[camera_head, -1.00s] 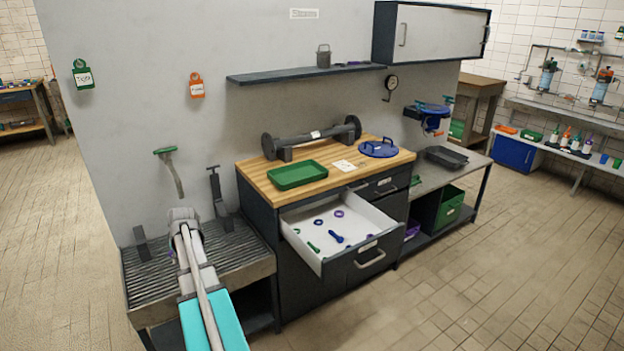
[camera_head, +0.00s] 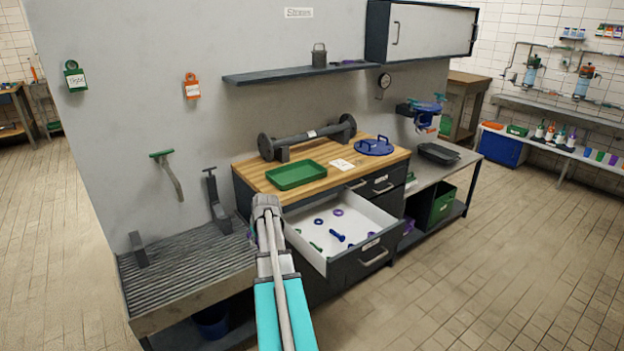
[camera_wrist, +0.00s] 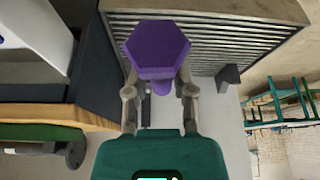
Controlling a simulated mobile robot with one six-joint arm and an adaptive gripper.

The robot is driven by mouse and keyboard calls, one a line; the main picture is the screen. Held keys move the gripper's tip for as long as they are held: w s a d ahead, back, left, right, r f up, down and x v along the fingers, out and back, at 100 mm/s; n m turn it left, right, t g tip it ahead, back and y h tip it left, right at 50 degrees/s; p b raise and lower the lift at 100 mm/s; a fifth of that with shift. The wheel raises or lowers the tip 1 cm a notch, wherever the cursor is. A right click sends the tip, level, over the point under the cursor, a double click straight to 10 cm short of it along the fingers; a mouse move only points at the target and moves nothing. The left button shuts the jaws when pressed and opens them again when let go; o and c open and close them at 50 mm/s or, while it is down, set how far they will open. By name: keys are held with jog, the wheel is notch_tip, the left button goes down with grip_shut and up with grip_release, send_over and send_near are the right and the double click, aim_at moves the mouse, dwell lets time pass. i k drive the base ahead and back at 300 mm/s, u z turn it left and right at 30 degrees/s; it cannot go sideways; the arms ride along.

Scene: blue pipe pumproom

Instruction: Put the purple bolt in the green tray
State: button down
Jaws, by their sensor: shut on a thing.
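The purple bolt (camera_wrist: 157,48) is between the two fingers of my gripper (camera_wrist: 160,82) in the wrist view, its hexagonal head toward the camera. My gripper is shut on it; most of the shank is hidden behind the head. The green tray (camera_head: 296,175) lies on the wooden worktop in the head view and looks empty. In the head view the end of my arm is in front of the worktop's left corner, left of the open drawer, and the bolt cannot be made out there. A green edge (camera_wrist: 40,132), probably the tray's, shows in the wrist view.
The open white drawer (camera_head: 369,218) below the worktop (camera_head: 335,180) holds a blue bolt (camera_head: 337,236), rings and other small parts. A grey pipe piece (camera_head: 308,138) and a blue lid (camera_head: 375,146) are on the worktop. A ribbed grey bench (camera_head: 180,275) stands at left.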

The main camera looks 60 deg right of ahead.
aim_at(297, 174)
jog(key=z, duration=0.95)
